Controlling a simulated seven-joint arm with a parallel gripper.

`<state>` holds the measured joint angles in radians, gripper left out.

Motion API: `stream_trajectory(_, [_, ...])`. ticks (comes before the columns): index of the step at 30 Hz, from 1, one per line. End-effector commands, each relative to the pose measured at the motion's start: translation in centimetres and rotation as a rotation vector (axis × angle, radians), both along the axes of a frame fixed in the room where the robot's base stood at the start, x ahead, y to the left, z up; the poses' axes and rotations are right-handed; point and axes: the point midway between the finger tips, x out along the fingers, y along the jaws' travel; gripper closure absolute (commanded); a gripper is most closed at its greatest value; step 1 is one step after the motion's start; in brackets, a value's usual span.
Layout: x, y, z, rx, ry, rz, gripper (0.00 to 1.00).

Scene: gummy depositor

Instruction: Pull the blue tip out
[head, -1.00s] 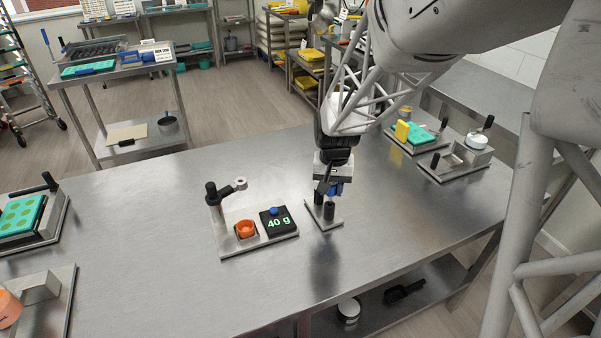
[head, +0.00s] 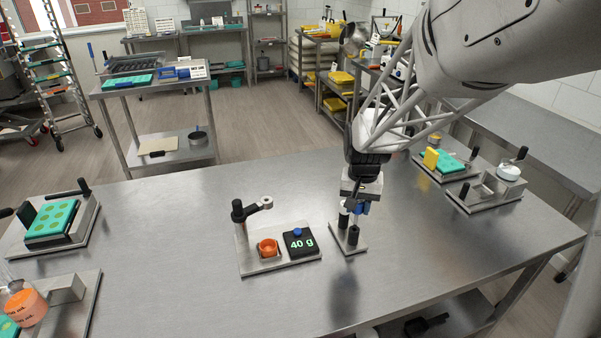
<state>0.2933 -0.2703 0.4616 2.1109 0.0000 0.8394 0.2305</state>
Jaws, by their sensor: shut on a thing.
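My gripper points down over this stand and is shut on the blue tip. The stand bears a dark upright cylinder (head: 352,235) and a second post with a pale top (head: 343,215). Whether the tip is still seated or clear of its holder cannot be told, as the gripper hides part of it.
Teal mould stations (head: 52,219) stand at the far left and back right. The front middle of the table (head: 200,300) is clear.

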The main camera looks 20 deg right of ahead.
Motion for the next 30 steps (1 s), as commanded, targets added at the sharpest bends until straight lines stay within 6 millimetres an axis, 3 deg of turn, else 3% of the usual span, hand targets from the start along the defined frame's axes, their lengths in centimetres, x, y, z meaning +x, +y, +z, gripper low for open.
stream_trajectory(18, [0.0,0.0,4.5,-0.001,-0.001,0.000,1.00])
stream_trajectory(30, [0.0,0.0,4.9,0.000,0.000,0.000,1.00])
